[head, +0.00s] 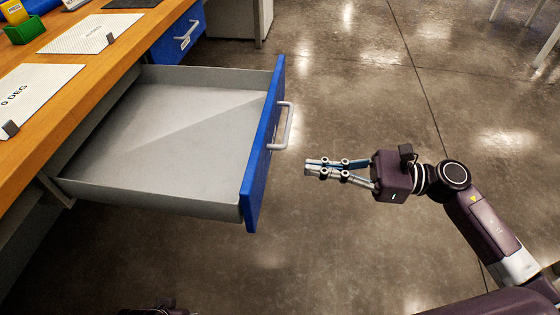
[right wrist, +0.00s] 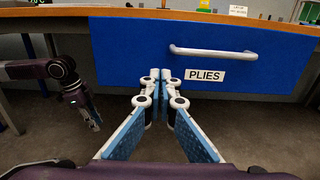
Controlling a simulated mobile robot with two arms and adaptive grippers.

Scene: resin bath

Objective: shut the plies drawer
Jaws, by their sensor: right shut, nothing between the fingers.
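The plies drawer (head: 165,115) is pulled well out from under the wooden bench, and its grey inside looks empty. Its blue front (head: 262,165) has a pale bar handle (head: 283,126). In the right wrist view the blue front (right wrist: 130,50) carries a PLIES label (right wrist: 205,75) below the handle (right wrist: 210,52). My right gripper (head: 308,167) is shut and empty, to the right of the drawer front and apart from it, pointing at it. It also shows in the right wrist view (right wrist: 160,75). My left gripper (right wrist: 92,118) hangs at the left in that view, its fingers unclear.
The wooden bench top (head: 115,55) holds white sheets (head: 35,90) with small grey blocks and a green bin (head: 25,30). Another blue drawer (head: 180,38) with a handle is farther back under the bench.

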